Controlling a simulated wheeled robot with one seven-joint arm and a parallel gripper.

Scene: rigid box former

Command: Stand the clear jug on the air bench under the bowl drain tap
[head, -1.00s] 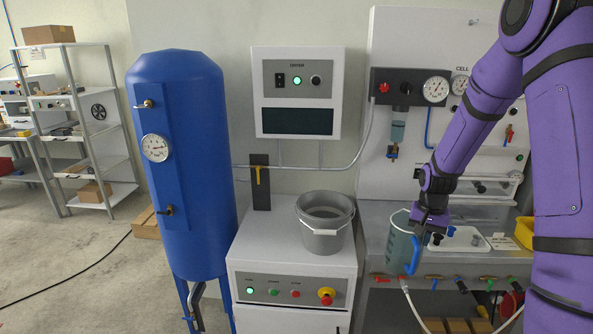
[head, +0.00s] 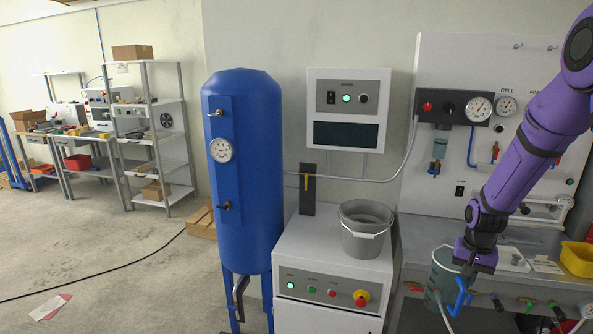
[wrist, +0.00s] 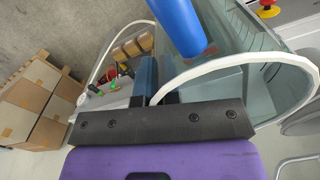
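The clear jug (head: 441,268), with a white rim and a blue handle (head: 461,296), is at the front edge of the air bench (head: 415,236). In the wrist view, the jug's clear wall (wrist: 235,82) and blue handle (wrist: 183,25) lie just beyond the gripper (wrist: 157,92). The jug's base is unclear. The filter bowl (head: 439,148), with its drain tap (head: 433,170) below, hangs on the panel behind, above and left of my gripper.
A grey bucket (head: 363,240) stands on the dryer cabinet (head: 315,256) left of the bench. A blue tank (head: 257,170) stands at left.

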